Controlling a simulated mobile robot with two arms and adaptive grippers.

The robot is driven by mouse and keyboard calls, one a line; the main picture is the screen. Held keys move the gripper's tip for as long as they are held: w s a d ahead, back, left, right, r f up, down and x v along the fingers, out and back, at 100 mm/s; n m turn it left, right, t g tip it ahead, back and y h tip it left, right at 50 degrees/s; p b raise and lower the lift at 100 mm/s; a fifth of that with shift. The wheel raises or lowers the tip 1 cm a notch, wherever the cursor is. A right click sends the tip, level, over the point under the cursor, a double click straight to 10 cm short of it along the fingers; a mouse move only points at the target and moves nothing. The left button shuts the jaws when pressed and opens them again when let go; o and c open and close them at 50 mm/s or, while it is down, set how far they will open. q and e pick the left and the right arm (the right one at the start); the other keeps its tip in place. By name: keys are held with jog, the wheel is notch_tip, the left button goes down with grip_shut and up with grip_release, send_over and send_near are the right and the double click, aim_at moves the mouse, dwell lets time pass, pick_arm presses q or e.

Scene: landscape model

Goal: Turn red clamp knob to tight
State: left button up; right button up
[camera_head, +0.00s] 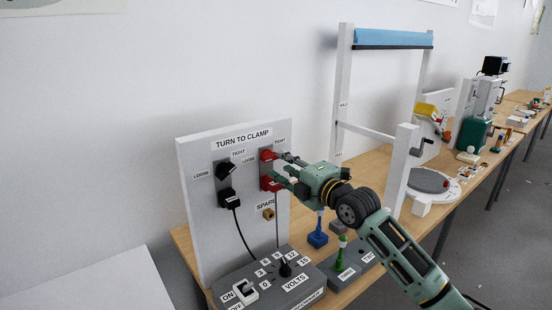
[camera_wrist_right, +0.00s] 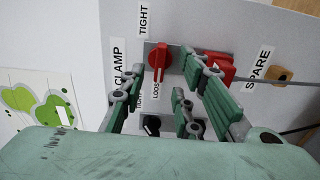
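The red clamp knob (camera_head: 266,155) is on the upright grey board, right of the black knob. In the right wrist view the red knob (camera_wrist_right: 158,56) has a pale line on its lower part, toward the LOOSE label; the TIGHT label (camera_wrist_right: 143,19) is above it. My right gripper (camera_head: 281,169) is at the board, close to the red knob. In the wrist view its fingers (camera_wrist_right: 162,73) are spread, one on each side of the knob, with nothing held. Whether a fingertip touches the knob I cannot tell. My left gripper is not in view.
A red block (camera_wrist_right: 219,68) sits beside the red knob, close to one finger. The black knob (camera_head: 228,170) is to the left on the board, and a SPARE peg (camera_head: 268,214) is below. A grey box with a VOLTS dial (camera_head: 285,268) stands in front.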

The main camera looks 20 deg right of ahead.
aim_at(273, 159)
jog(key=shift+p+x, duration=0.4)
jog(key=shift+x, duration=1.6)
grip_shut()
